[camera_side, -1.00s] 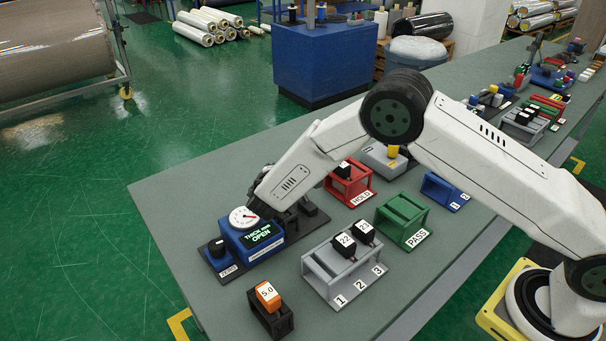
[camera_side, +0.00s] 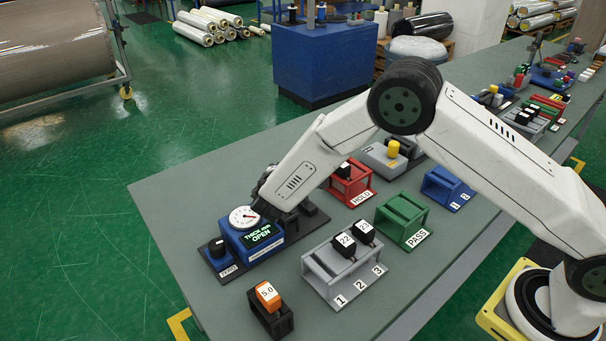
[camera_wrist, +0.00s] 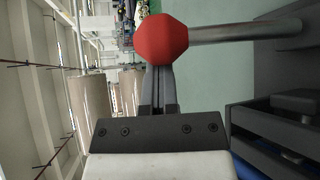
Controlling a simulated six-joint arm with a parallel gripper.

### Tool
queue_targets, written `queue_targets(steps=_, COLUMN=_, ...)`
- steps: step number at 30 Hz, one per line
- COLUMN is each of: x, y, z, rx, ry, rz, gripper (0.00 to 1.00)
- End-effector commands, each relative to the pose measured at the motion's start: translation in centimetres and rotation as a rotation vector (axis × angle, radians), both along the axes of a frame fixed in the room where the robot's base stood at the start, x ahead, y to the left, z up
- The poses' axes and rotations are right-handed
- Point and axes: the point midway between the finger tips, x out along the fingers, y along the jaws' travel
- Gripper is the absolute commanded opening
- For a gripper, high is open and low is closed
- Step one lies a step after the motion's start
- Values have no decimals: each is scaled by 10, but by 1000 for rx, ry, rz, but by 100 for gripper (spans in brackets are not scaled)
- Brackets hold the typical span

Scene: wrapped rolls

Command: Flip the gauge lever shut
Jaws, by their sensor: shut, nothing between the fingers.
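The gauge (camera_side: 252,236) is a blue box with a white dial (camera_side: 243,217) and a green-lit display reading "THICK mm OPEN". Its lever shows in the wrist view as a grey rod (camera_wrist: 245,32) with a red knob (camera_wrist: 161,38) on its end. My gripper (camera_wrist: 158,74) is shut and empty. Its fingertips are right at the knob, which covers their ends; I cannot tell whether they touch. In the side view my gripper is behind the dial, mostly hidden by my arm, and the red knob is not visible.
A black ZERO knob (camera_side: 216,246) sits left of the gauge. An orange 5.0 block (camera_side: 268,295) stands in a black holder in front. A grey rack (camera_side: 318,274) with black blocks, a green PASS stand (camera_side: 403,218) and a red HOLD stand (camera_side: 349,183) are to the right.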

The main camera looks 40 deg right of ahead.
Motion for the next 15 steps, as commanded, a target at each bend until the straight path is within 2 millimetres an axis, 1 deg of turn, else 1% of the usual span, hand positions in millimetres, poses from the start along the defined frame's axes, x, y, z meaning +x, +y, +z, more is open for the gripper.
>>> queue_targets(steps=9, x=-25, y=-1, z=9, rx=-1, ry=1, rz=-2, gripper=0)
queue_targets(steps=15, x=-43, y=-1, z=9, rx=-4, ry=-156, rz=-1, gripper=0)
